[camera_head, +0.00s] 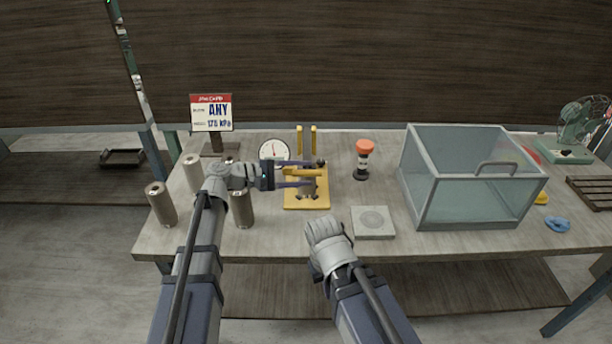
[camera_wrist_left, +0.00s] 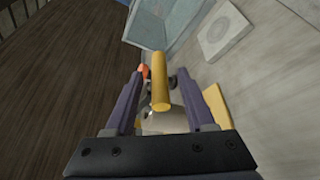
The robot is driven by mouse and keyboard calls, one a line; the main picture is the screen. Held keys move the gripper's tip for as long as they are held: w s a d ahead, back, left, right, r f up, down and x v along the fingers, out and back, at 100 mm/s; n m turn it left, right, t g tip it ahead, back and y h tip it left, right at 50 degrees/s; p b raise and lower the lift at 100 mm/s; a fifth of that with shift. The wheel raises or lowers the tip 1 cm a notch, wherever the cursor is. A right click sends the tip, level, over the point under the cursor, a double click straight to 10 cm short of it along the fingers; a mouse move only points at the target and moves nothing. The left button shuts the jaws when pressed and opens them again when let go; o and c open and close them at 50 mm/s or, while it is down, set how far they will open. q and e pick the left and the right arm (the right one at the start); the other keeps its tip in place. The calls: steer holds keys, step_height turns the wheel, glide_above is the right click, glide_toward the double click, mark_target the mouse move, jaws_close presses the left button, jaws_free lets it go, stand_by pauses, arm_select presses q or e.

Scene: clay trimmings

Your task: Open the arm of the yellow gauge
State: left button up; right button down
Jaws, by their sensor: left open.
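The yellow gauge stands on the table with a yellow base plate (camera_head: 307,203), two yellow uprights (camera_head: 313,136) and a white round dial (camera_head: 274,149) at its left. Its yellow arm (camera_head: 303,172) lies low across the gauge's middle. My left gripper (camera_head: 310,173) is open at the gauge, with its purple fingers on either side of the arm. In the left wrist view a yellow bar (camera_wrist_left: 160,82) lies between the open fingers (camera_wrist_left: 160,76), with gaps visible on both sides. My right gripper (camera_head: 324,238) is near the table's front edge; its fingers cannot be made out.
Several clay-coloured cylinders (camera_head: 161,204) stand at the left, near a sign (camera_head: 211,112). An orange-topped black piece (camera_head: 364,159) and a grey square block (camera_head: 373,222) are right of the gauge. A glass tank (camera_head: 471,207) stands farther right.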

arm_select(q)
steer(key=shift+w+d+f, duration=0.15)
steer(key=shift+w+d, duration=0.05)
steer(key=shift+d, duration=0.45)
steer(key=shift+c, duration=0.3)
steer(key=c, duration=0.7)
jaws_close()
steer(key=shift+s+f, duration=0.1)
steer(key=shift+s, duration=0.05)
